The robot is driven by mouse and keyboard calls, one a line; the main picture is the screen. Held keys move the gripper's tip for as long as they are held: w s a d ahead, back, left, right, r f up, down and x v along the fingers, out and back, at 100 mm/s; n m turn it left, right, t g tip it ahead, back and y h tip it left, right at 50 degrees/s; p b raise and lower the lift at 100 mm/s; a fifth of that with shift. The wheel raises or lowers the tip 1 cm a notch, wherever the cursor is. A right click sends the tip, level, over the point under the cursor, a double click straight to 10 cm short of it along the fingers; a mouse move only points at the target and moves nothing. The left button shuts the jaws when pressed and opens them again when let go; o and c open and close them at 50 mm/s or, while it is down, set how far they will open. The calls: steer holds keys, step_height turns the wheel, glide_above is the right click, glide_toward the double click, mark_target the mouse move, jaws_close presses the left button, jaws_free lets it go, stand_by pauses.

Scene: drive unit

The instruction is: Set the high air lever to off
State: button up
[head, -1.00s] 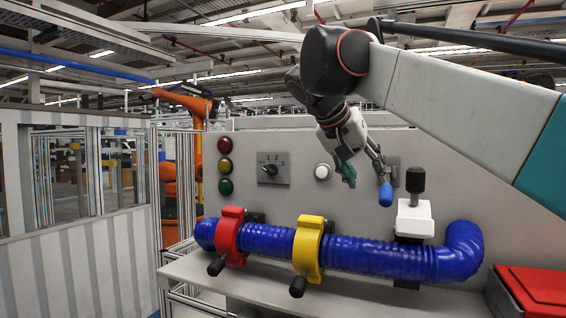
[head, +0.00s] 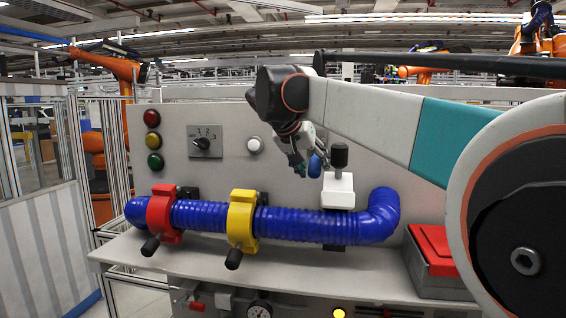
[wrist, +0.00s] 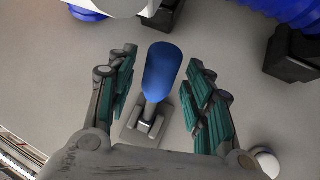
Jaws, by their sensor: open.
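A lever with a blue handle (head: 315,166) stands out from the grey panel, to the right of the white round button; I cannot read a label that names it. In the wrist view the blue handle (wrist: 162,72) lies between the two fingers, on a grey base plate fixed to the panel. My gripper (head: 311,167) is open around the handle, with a gap on both sides in the wrist view. The fingers partly hide the lever's base in the head view. The lever's on and off marks cannot be made out.
A white block with a black knob (head: 338,190) stands close, right of the lever. Below runs a blue ribbed pipe (head: 300,224) with a red clamp (head: 161,213) and a yellow clamp (head: 241,219). A rotary switch (head: 205,141) is left.

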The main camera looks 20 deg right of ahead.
steer(key=shift+w+d+f, duration=0.25)
steer(key=shift+d+f, duration=0.15)
steer(key=shift+f, duration=0.1)
jaws_close()
steer(key=shift+s, duration=0.1)
